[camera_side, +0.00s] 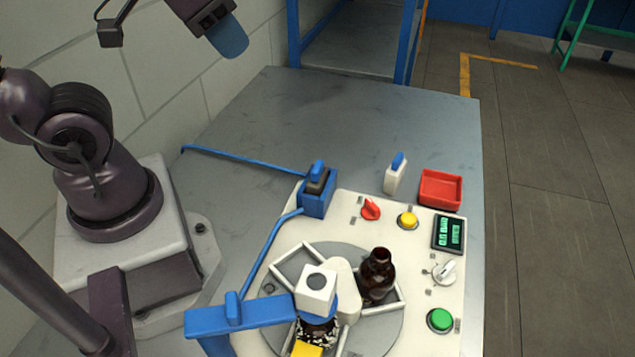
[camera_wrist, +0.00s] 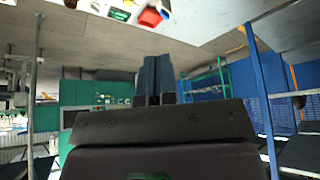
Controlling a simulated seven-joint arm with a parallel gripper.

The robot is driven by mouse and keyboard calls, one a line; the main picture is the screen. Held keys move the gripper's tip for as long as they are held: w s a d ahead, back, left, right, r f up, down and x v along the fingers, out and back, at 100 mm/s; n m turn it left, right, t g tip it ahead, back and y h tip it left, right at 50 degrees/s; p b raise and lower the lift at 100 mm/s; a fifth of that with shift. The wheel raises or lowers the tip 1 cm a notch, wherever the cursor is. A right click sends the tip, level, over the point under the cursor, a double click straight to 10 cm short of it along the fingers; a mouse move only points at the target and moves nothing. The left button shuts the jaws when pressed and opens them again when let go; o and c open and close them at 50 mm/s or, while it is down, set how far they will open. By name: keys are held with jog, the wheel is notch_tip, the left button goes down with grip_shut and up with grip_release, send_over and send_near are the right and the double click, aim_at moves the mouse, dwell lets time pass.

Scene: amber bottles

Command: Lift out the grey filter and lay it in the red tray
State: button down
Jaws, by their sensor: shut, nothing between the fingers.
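The grey filter (camera_side: 318,184) is a dark block with a blue grip on top. It sits in a blue holder (camera_side: 316,204) at the back left corner of the cream machine, its lower part hidden inside. The red tray (camera_side: 441,190) stands at the machine's back right corner and looks empty; it also shows at the top of the wrist view (camera_wrist: 151,17). My gripper (camera_side: 230,42) is high above the table at the upper left, well away from the filter. In the wrist view its blue fingers (camera_wrist: 155,80) are together with nothing between them.
A white block with a blue grip (camera_side: 395,176) stands between holder and tray. The machine (camera_side: 400,212) carries knobs, buttons and a turntable with a brown bottle (camera_side: 377,275). A blue arm (camera_side: 255,314) reaches over the turntable. The grey table (camera_side: 340,115) behind is clear.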

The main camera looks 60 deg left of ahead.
dwell(0.3)
jog(key=c, duration=0.8)
grip_release()
